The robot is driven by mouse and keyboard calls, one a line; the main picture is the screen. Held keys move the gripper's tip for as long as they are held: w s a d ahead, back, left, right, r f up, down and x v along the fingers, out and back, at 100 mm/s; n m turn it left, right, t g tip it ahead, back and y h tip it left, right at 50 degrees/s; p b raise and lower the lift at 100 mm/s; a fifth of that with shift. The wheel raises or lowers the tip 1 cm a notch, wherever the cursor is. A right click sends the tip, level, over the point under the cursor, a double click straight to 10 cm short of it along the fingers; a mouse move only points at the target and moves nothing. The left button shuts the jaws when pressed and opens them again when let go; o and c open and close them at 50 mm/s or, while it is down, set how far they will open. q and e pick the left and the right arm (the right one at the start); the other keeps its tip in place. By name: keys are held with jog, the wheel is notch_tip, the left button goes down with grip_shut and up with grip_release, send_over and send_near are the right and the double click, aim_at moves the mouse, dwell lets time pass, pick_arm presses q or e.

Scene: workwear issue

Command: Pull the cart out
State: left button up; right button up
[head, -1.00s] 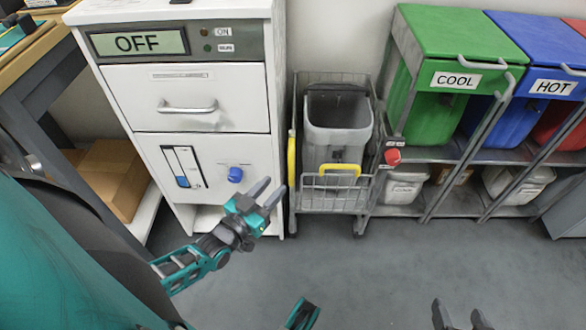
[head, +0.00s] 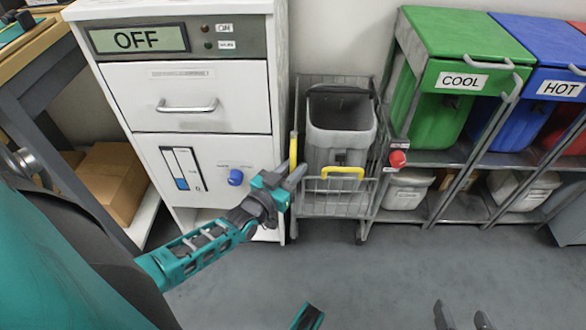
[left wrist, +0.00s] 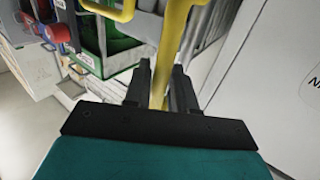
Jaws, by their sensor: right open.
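The cart (head: 326,206) is a grey wire trolley with a grey bin (head: 341,143) in it. It stands between the white cabinet and the shelf rack. A yellow upright bar (head: 293,150) is on its left front edge and a yellow handle (head: 343,172) across its front. My left gripper (head: 294,174) is at the upright bar. In the left wrist view, that bar (left wrist: 176,40) passes between the two fingers; whether they press on it is unclear. My right gripper (head: 462,316) is open and empty, low at the bottom edge, away from the cart.
The white cabinet (head: 185,100) with an OFF display is close on the cart's left. The rack (head: 450,158) with green (head: 455,50) and blue (head: 545,55) bins is on its right. A red knob (head: 397,158) sits beside the cart. Floor in front is clear.

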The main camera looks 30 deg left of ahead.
pick_arm(q)
grip_shut()
pick_arm(e)
jog(key=shift+s+d+f, duration=0.1)
jog(key=shift+f, duration=0.05)
jog(key=shift+s+f, duration=0.1)
pick_arm(q)
jog(key=shift+s, duration=0.1)
